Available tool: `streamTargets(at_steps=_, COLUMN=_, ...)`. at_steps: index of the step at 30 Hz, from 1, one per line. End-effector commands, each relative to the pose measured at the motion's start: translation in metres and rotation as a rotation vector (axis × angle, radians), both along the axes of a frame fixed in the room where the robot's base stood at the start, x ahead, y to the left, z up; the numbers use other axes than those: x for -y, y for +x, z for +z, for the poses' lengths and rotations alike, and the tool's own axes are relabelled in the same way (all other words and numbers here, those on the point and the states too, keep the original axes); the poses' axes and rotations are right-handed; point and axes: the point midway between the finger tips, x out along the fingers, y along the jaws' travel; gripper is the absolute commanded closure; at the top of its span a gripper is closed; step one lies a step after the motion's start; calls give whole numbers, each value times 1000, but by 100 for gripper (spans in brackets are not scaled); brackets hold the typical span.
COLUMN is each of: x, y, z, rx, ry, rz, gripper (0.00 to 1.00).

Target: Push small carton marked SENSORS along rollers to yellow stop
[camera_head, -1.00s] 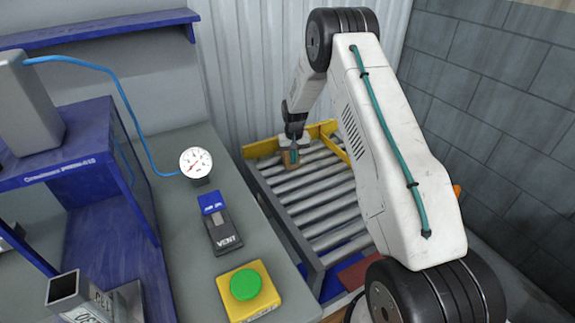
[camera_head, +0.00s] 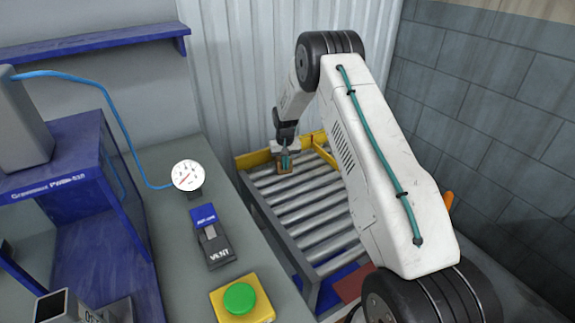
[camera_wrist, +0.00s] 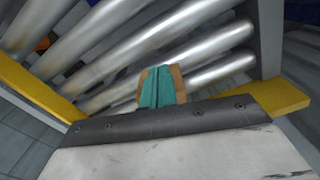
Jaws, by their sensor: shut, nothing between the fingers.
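A small brown carton (camera_head: 285,171) sits on the rollers at their far end, close to the yellow stop (camera_head: 254,159). I cannot read any marking on it. My gripper (camera_head: 286,161) points down at the carton, its teal fingers shut with nothing between them. In the wrist view my gripper (camera_wrist: 160,88) hides most of the carton, whose brown edges (camera_wrist: 179,80) show on both sides of the fingers. The yellow stop (camera_wrist: 35,93) also shows there, partly covered by the gripper body. I cannot tell whether the carton touches the stop.
The rollers (camera_head: 318,215) are clear in front of the carton, between side rails. To the left, a grey bench holds a gauge (camera_head: 188,175), a VENT box (camera_head: 213,240) and a green button (camera_head: 239,298). A corrugated wall (camera_head: 240,80) stands close behind the rollers.

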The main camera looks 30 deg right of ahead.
Motion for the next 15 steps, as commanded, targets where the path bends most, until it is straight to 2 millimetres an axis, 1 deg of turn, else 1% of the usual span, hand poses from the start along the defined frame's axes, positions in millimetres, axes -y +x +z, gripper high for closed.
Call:
streamTargets(at_steps=4, x=-8, y=-25, z=0, rx=-23, ry=5, rz=-1, gripper=100)
streamTargets(at_steps=6, x=-7, y=-22, z=22, rx=-17, ry=3, rz=-1, gripper=100)
streamTargets(at_steps=9, x=-4, y=-24, z=45, rx=-19, ry=3, rz=-5, gripper=100)
streamTargets(at_steps=12, x=0, y=-25, z=65, rx=-22, ry=3, rz=-8, gripper=100)
streamTargets(at_steps=15, x=0, y=-26, z=80, rx=-24, ry=4, rz=-8, gripper=100)
